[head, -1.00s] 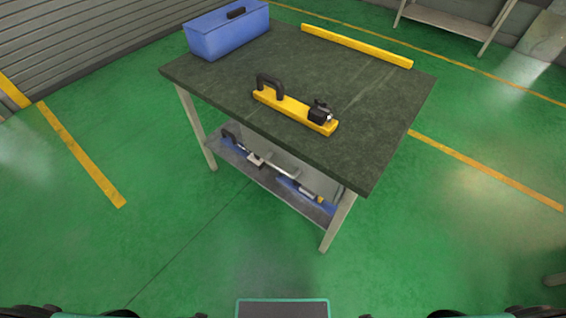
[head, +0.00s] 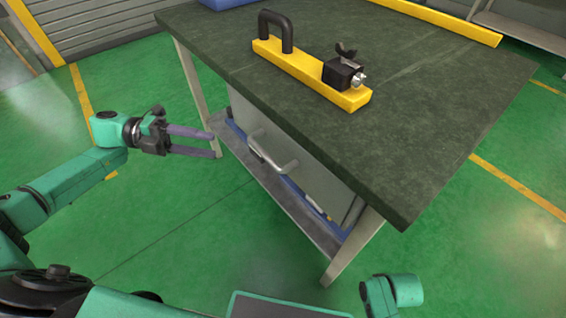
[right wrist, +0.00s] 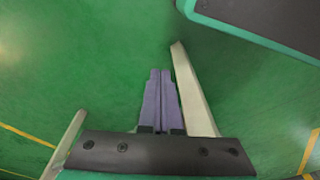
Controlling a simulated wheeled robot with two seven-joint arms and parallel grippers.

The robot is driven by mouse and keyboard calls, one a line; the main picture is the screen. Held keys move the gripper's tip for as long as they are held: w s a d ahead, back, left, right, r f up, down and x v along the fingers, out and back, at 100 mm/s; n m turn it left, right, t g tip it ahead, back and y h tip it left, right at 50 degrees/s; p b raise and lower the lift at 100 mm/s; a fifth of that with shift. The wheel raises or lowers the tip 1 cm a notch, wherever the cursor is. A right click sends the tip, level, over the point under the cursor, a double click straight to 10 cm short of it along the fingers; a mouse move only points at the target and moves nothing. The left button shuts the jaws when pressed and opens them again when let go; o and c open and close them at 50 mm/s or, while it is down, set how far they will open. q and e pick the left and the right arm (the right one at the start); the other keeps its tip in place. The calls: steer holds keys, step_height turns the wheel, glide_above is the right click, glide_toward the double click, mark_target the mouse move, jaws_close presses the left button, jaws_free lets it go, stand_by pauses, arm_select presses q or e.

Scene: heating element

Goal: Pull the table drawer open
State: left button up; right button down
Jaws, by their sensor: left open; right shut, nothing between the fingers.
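The table (head: 420,150) has a dark green-grey top. Below it is the grey drawer front (head: 325,185) with a silver bar handle (head: 272,158); the drawer looks shut. My left gripper (head: 215,145) is open and empty. Its two fingers point right towards the handle, and it stands left of the handle, apart from it, near the table's left front leg. My right gripper (right wrist: 161,72) is shut and empty in the right wrist view, over the green floor beside a pale leg (right wrist: 192,90). Its fingers are not visible in the head view.
A yellow bar (head: 300,68) with a black handle and a small clamp lies on the tabletop. A blue box (head: 225,3) and a yellow strip (head: 450,20) are at the back. A lower shelf (head: 300,217) runs under the drawer. The floor left of the table is clear.

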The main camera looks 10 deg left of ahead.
mark_target(264, 153)
arm_select(q)
steer(key=d, duration=0.4)
steer(key=d+f, duration=0.1)
steer(key=d, duration=0.4)
steer(key=d+p, duration=0.1)
steer(key=d, duration=0.3)
steer(key=shift+w+d+f, duration=0.25)
steer(key=shift+w+d, duration=0.1)
steer(key=shift+d, duration=0.05)
jaws_close()
stand_by(0.5)
